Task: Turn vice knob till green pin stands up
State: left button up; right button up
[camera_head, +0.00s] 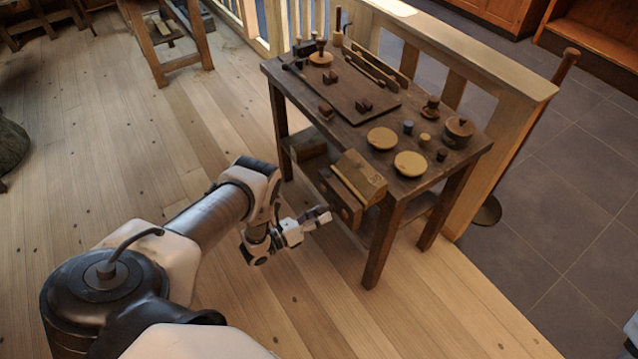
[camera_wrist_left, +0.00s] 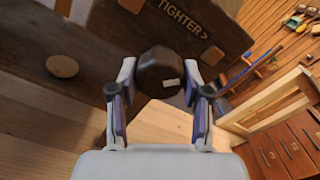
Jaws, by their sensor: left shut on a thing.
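The wooden vice (camera_head: 359,178) is on the front side of the small dark workbench. In the left wrist view its dark wooden face (camera_wrist_left: 222,48) carries the lettering "TIGHTER >". The vice knob (camera_wrist_left: 159,62) is dark brown and round, with a small white mark on it. My left gripper (camera_head: 327,215) is at the vice's front. In the left wrist view its two fingers (camera_wrist_left: 158,88) are shut on the knob, one at each side. I cannot make out a green pin in either view. My right gripper is not in view.
The workbench top (camera_head: 345,98) holds pale round discs (camera_head: 411,163), small turned pieces and a dark board. A wooden railing (camera_head: 480,70) runs behind it. A wooden stool (camera_head: 170,40) stands at the back left. The plank floor in front of the bench is clear.

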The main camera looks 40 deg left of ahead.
pick_arm(q)
jog(key=shift+s+f, duration=0.25)
jog(key=o, duration=1)
jog(key=shift+c, duration=0.2)
jog(key=shift+o, duration=1)
jog(key=shift+a+r, duration=0.1)
jog(key=shift+r, duration=0.1)
jog(key=v, duration=1.2)
